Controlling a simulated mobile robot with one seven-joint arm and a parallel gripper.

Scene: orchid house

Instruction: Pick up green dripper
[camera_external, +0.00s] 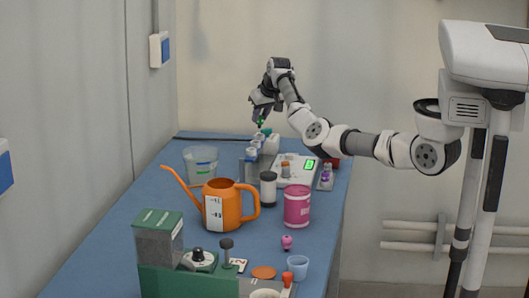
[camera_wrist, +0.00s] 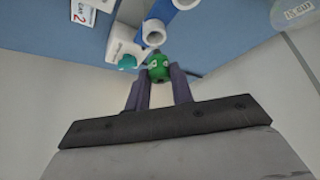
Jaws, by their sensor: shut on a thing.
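The green dripper (camera_wrist: 158,68) is held between the two dark fingers of my gripper (camera_wrist: 158,88) in the wrist view. Its rounded green end shows just past the fingertips; the rest is hidden. In the external view my gripper (camera_external: 262,112) is above the far end of the blue table (camera_external: 150,225), pointing down. A small green bit of the dripper (camera_external: 261,121) shows at its tips. It appears raised above the table, near several small white and grey containers.
Blue tubes (camera_wrist: 165,12) and a teal-topped white bottle (camera_wrist: 127,62) lie close beyond the fingertips. An orange watering can (camera_external: 222,205), a clear tub (camera_external: 201,163), a pink canister (camera_external: 297,206) and a scale (camera_external: 297,168) stand on the table.

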